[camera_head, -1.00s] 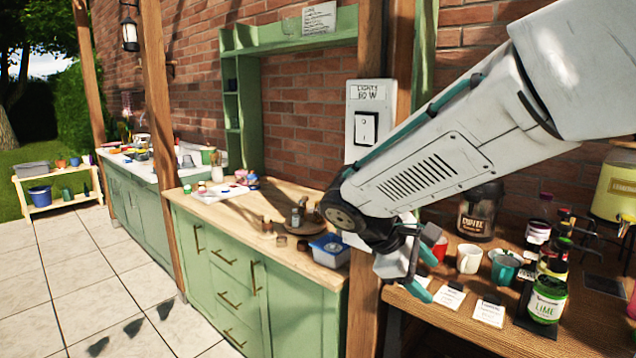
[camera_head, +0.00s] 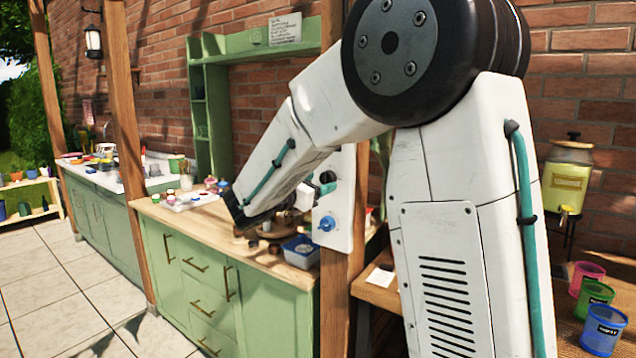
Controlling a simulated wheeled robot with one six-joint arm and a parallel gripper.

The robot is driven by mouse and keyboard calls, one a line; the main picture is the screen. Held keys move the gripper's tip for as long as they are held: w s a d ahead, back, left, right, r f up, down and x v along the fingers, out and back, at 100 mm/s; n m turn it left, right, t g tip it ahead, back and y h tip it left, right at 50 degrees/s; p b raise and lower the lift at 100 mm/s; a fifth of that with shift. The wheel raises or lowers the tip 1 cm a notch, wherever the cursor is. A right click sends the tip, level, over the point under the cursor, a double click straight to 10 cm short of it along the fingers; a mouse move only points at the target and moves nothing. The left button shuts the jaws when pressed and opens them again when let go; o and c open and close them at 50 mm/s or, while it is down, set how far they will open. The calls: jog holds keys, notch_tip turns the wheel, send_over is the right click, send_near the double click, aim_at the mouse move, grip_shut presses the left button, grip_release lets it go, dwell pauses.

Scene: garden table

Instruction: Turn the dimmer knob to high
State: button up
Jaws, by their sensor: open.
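The dimmer knob (camera_head: 326,223) is a small blue knob on the lower part of a white panel (camera_head: 341,190) fixed to a wooden post. My gripper (camera_head: 325,184) is in front of the panel, just above the knob, with open jaws. It looks empty and apart from the knob, though its fingers are small and partly hidden by my arm. My arm also covers the upper panel, so the switch and label there are hidden. I cannot read the knob's setting.
A wooden post (camera_head: 343,285) stands below and beside the panel. A green cabinet counter (camera_head: 190,275) with a blue tub (camera_head: 300,251) lies to its left. Coloured cups (camera_head: 604,328) and a drink dispenser (camera_head: 567,180) are at the right.

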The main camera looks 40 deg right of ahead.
jog(key=shift+x, duration=1)
jog(key=c, duration=1)
jog(key=shift+a+f, duration=0.1)
jog(key=shift+a, duration=0.25)
jog(key=shift+s+d, duration=0.1)
jog(key=shift+d, duration=0.1)
